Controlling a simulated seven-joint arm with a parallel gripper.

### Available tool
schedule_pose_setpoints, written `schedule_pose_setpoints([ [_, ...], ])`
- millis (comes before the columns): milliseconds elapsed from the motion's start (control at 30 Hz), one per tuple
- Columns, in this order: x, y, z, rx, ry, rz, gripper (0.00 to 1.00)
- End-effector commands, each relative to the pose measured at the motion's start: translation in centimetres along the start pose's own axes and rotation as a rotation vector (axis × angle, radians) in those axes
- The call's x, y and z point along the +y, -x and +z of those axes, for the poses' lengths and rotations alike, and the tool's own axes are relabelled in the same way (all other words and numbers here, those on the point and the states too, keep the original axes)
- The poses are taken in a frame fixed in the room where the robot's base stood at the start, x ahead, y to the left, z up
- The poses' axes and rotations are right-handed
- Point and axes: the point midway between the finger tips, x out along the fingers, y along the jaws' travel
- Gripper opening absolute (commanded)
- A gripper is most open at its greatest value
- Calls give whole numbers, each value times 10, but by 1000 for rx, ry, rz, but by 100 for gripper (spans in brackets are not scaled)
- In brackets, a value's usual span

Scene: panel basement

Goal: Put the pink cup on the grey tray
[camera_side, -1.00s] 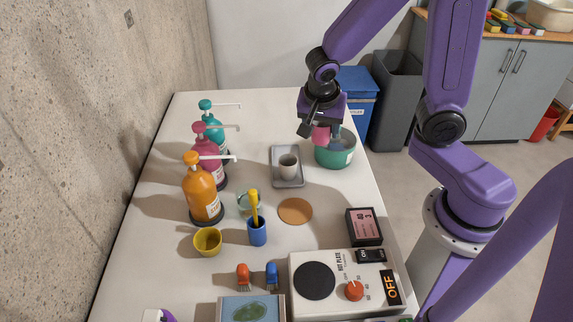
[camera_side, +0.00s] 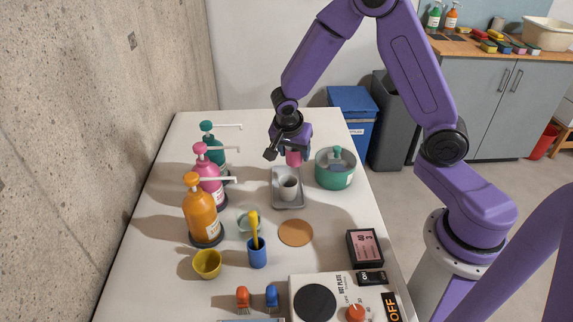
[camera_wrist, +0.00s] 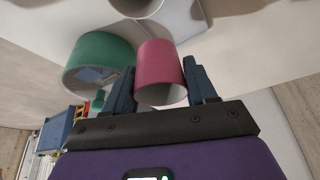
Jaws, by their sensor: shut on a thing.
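The pink cup (camera_side: 294,158) is held in my gripper (camera_side: 293,152), above the back part of the grey tray (camera_side: 288,203). In the wrist view the pink cup (camera_wrist: 161,68) sits between the two fingers of my gripper (camera_wrist: 162,84), which are shut on it. The grey tray holds a light grey cup (camera_side: 288,188), upright near its middle. The tray also shows at the top of the wrist view (camera_wrist: 185,28), partly out of frame. Whether the pink cup touches the tray is hard to tell; it looks raised above it.
A green pot (camera_side: 336,170) stands right of the tray. Several pump bottles, orange (camera_side: 202,212) among them, line the left side. A cork disc (camera_side: 295,233), a blue cup with a yellow brush (camera_side: 257,254) and a yellow cup (camera_side: 207,264) stand in front.

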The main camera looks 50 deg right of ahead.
Motion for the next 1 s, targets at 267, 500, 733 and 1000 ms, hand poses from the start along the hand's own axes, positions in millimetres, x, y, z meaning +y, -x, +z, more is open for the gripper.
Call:
schedule_pose_setpoints([
  [267, -19, -26, 2, 0, 0, 0, 27],
  [500, -26, -40, 4, 0, 2, 1, 27],
  [733, -25, -62, 13, 0, 2, 0, 27],
  [1000, -26, -63, 14, 0, 0, -1, 27],
])
